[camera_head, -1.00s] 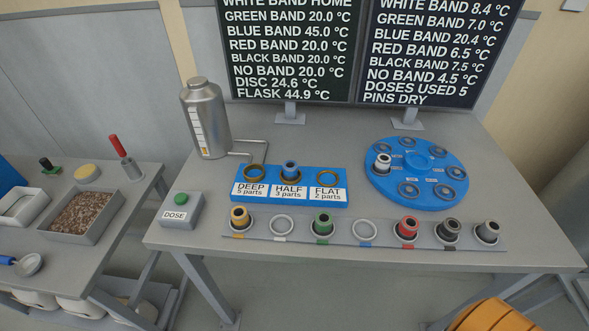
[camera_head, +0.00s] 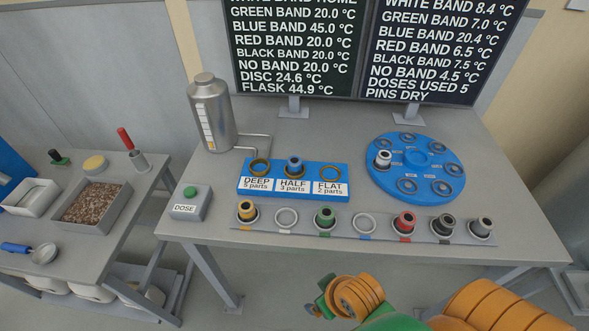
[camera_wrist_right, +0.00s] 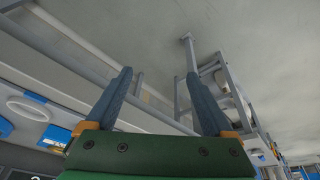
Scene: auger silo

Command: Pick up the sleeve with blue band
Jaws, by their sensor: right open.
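The sleeve with blue band (camera_head: 294,166) stands upright in the middle HALF socket of the blue block (camera_head: 262,193). My right gripper (camera_head: 316,309) has come in low at the bottom of the head view, in front of the table edge and well away from the sleeve. In the right wrist view the two fingers of my right gripper (camera_wrist_right: 158,76) are spread with nothing between them. The sleeve cannot be made out in that view. My left gripper is not in view.
A front rail (camera_head: 262,229) holds several banded sleeves and two empty rings. A blue round disc (camera_head: 452,158) carries a white-banded sleeve (camera_head: 383,159). A metal flask (camera_head: 210,115) and a DOSE button box (camera_head: 190,204) stand at left. Bare table lies between block and disc.

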